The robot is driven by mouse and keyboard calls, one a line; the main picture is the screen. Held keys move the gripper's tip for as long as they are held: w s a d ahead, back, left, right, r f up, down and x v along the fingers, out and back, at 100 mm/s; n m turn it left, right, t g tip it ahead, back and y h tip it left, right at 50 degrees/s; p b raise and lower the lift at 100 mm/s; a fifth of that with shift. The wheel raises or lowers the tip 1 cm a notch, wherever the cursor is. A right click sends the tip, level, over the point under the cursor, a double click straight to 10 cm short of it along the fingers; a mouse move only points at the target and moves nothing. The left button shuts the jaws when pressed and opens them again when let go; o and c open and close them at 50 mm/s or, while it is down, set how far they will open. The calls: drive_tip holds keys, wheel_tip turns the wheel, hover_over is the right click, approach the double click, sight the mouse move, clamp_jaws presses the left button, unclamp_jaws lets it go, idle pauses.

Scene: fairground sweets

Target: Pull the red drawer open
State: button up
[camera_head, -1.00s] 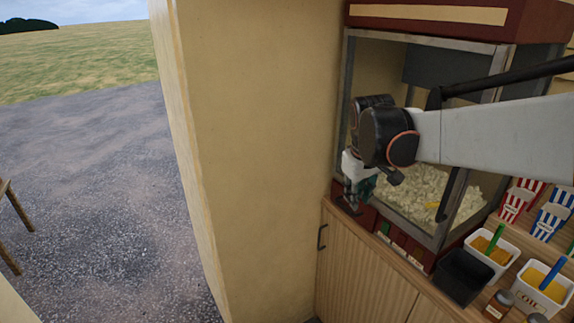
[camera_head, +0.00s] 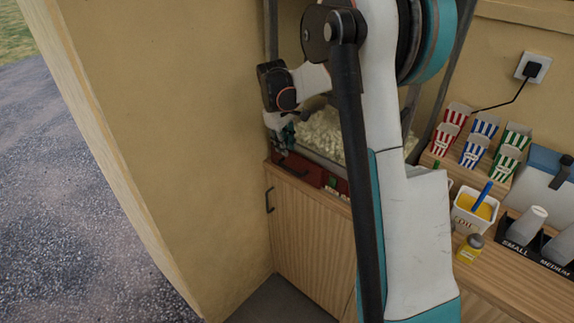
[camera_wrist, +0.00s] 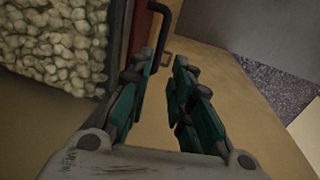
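The red drawer (camera_head: 308,171) is the low red front at the base of the popcorn machine, above the wooden cupboard; the arm hides part of the machine. In the wrist view the red front (camera_wrist: 138,32) is a narrow upright strip, with a black bar handle (camera_wrist: 164,28) standing out from it. My gripper (camera_head: 281,148) is at the left end of the red front. In the wrist view my gripper (camera_wrist: 166,66) has its teal fingers apart. The handle's near end lies at the left fingertip; I cannot tell whether they touch.
A tan wall (camera_head: 170,130) stands close on the left. The wooden cupboard (camera_head: 310,225) below has a black handle (camera_head: 270,200). Popcorn (camera_head: 322,134) sits behind the machine's glass. Striped boxes (camera_head: 473,150) and a butter tub (camera_head: 474,214) stand on the right counter.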

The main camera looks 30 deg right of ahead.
sight(289, 168)
drive_tip(key=f, duration=0.3)
drive_tip(key=d+f+b, duration=0.1)
drive_tip(key=f, duration=0.5)
drive_tip(key=shift+w+d+f+b, duration=0.3)
drive_tip(key=shift+d+f+b, duration=0.05)
clamp_jaws()
